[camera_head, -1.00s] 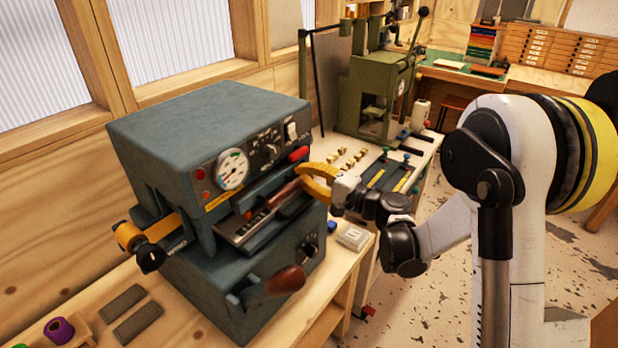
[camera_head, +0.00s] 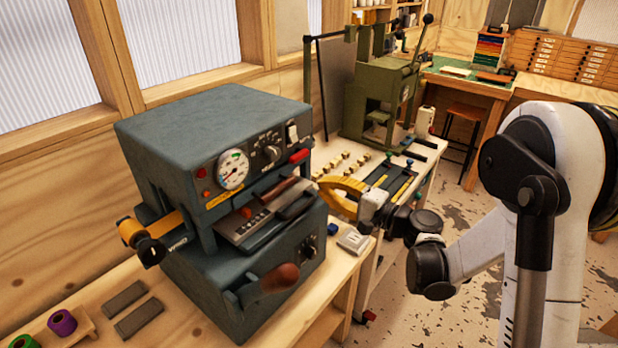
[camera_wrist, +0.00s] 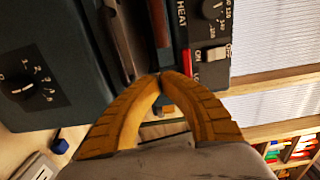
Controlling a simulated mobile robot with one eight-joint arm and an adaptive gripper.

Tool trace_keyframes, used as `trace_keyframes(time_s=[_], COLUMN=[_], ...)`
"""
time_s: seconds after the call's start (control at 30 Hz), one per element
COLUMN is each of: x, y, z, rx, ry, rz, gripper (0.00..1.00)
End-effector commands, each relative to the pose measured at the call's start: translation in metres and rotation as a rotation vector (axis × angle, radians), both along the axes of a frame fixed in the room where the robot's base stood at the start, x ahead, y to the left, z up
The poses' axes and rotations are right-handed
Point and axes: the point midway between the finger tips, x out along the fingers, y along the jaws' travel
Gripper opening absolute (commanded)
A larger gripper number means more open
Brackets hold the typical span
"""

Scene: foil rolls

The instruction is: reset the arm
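My gripper (camera_head: 322,181) has yellow curved fingers and is beside the right front of the grey foil machine (camera_head: 205,120), apart from it in the head view. In the wrist view the fingertips (camera_wrist: 160,76) meet with nothing seen between them, and the machine (camera_wrist: 60,60) lies beyond. My white arm reaches in from the right of the head view. The machine has a dial, a red-brown lever handle (camera_head: 279,278) and a tray with type (camera_head: 245,225). An orange foil roll (camera_head: 132,232) sits on its left side.
Purple (camera_head: 62,322) and green (camera_head: 22,342) rolls stand on a wooden holder at bottom left, by two grey bars (camera_head: 138,317). A green press (camera_head: 378,100) stands behind on the bench. A small pale block (camera_head: 353,240) lies right of the machine. Open floor lies at right.

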Motion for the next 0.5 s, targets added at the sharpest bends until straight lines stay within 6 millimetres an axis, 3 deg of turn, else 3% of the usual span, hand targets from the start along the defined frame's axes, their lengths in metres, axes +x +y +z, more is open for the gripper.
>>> trace_keyframes(time_s=[0.1,0.23,0.37,0.5], x=[-0.014,-0.022,-0.029,-0.046], y=[-0.019,-0.030,-0.031,-0.024], z=[0.001,0.001,0.002,0.007], rx=[0.000,0.000,-0.037,-0.192], ry=[0.000,0.000,0.006,0.029], rz=[-0.004,-0.003,0.001,0.006], gripper=[0.00,0.00,0.00,0.00])
